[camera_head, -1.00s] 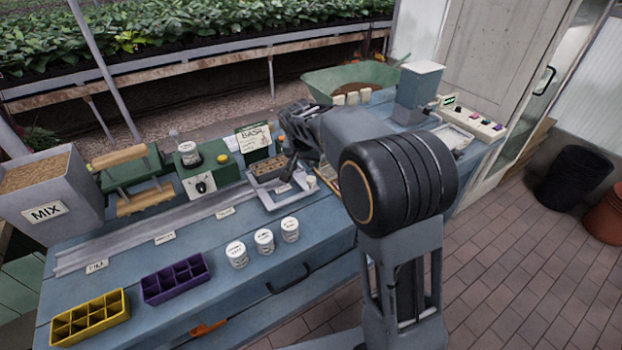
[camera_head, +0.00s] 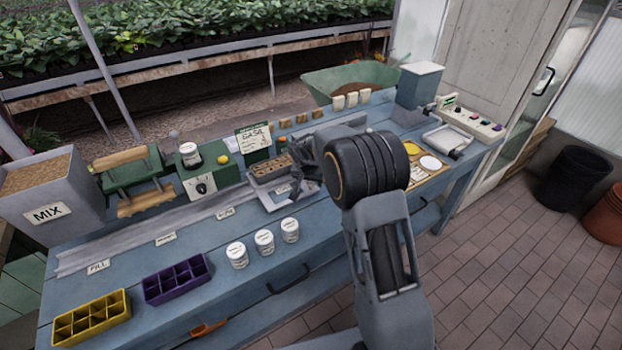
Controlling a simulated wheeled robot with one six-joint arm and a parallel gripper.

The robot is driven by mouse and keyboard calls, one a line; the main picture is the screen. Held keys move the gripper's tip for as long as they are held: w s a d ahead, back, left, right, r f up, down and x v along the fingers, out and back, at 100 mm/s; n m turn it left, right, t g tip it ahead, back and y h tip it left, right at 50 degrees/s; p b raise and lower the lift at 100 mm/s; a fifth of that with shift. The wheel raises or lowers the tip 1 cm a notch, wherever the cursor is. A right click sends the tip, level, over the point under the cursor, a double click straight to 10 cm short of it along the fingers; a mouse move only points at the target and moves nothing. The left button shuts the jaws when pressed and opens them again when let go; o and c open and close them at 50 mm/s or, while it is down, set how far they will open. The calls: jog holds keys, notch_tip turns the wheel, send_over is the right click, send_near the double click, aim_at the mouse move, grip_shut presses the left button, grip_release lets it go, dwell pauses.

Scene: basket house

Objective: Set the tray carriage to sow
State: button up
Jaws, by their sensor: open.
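The tray carriage (camera_head: 268,201) sits toward the right end of the long grey rail (camera_head: 150,238) on the blue bench. It carries a brown celled tray (camera_head: 270,167). Small white labels stand along the rail's front: one reads FILL (camera_head: 98,267), then a second (camera_head: 166,239), a third (camera_head: 225,213) and a fourth by the carriage (camera_head: 283,189). The last three are too small to read surely. My gripper (camera_head: 304,174) is open at the carriage's right side, partly hidden by my arm. I cannot tell whether it touches the carriage.
A grey MIX hopper (camera_head: 75,205) and a green press (camera_head: 130,170) stand at the left. A dial box (camera_head: 203,183) is behind the rail. Three white jars (camera_head: 264,242), a purple tray (camera_head: 176,280) and a yellow tray (camera_head: 90,318) stand in front. Wooden blocks line the back.

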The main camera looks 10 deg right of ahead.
grip_shut()
dwell(0.5)
